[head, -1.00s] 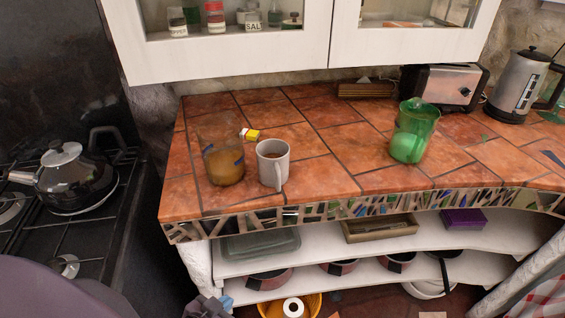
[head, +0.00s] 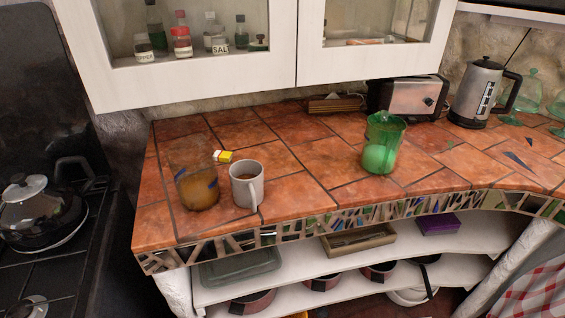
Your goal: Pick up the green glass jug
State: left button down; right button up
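The green glass jug (head: 382,145) stands upright on the tiled counter (head: 310,186), right of the middle of the head view. It is see-through, and a paler green shape shows in its lower half. The counter around it is clear on its left and front. Neither of my grippers shows in the head view.
A white mug (head: 246,186) and a glass jar (head: 197,188) with brown contents stand left of the jug. A toaster (head: 408,97) and a kettle (head: 482,92) stand behind it, to the right. A wall cabinet (head: 190,78) overhangs the back. A stove (head: 65,270) is at left.

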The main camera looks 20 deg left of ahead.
aim_at(384, 132)
jog(key=i+l+u, duration=0.15)
jog(key=l, duration=0.25)
jog(key=i+l+u, duration=0.15)
jog(key=l, duration=0.25)
jog(key=l+u, duration=0.15)
jog(key=l, duration=0.3)
jog(key=i, duration=0.05)
